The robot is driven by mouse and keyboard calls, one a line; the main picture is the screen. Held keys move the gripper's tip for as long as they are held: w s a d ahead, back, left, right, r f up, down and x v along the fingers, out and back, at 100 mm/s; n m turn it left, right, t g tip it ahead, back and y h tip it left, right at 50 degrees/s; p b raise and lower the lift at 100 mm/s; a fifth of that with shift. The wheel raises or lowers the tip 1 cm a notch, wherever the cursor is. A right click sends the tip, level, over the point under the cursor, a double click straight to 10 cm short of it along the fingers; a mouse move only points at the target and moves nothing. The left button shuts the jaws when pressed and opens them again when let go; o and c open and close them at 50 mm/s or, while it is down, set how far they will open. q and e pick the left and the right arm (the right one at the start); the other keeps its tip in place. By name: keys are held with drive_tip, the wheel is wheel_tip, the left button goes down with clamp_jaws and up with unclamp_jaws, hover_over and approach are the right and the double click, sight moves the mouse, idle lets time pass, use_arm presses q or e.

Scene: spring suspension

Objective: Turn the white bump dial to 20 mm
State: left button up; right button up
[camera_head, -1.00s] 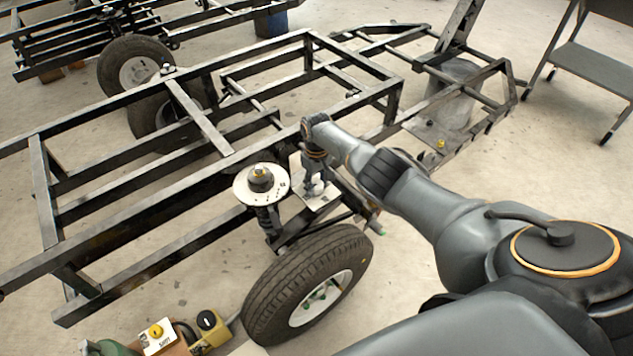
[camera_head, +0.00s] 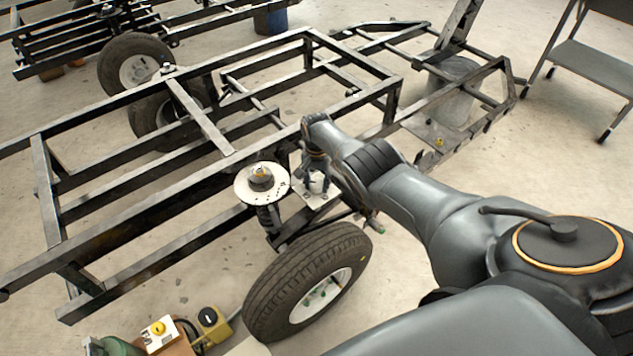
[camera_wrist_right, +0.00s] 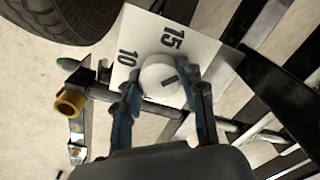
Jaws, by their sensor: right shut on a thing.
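The white bump dial (camera_wrist_right: 160,72) is a round knob on a white plate (camera_wrist_right: 133,40) printed with 10 and 15. Its short dark mark lies right of its middle and slants up toward the right finger. No 20 shows in this view. My right gripper (camera_wrist_right: 164,78) is shut on the dial, with one blue-dark finger on each side. In the head view the right gripper (camera_head: 317,182) points down over the plate (camera_head: 303,186), beside the spring suspension. My left gripper is not in view.
A spring strut (camera_head: 268,215) with a round white disc (camera_head: 248,191) stands left of the gripper. Yellow switch boxes (camera_head: 215,335) sit at the front left.

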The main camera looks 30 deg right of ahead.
sight(317, 182)
drive_tip(key=m, duration=0.4)
drive_tip(key=shift+w+r+m, duration=0.1)
drive_tip(key=shift+m, duration=0.2)
drive_tip(key=shift+d+m, duration=0.1)
drive_tip(key=shift+m, duration=2.5)
drive_tip(key=o, duration=1.1)
drive_tip(key=shift+o, duration=0.2)
wheel_tip(317, 182, up, 12)
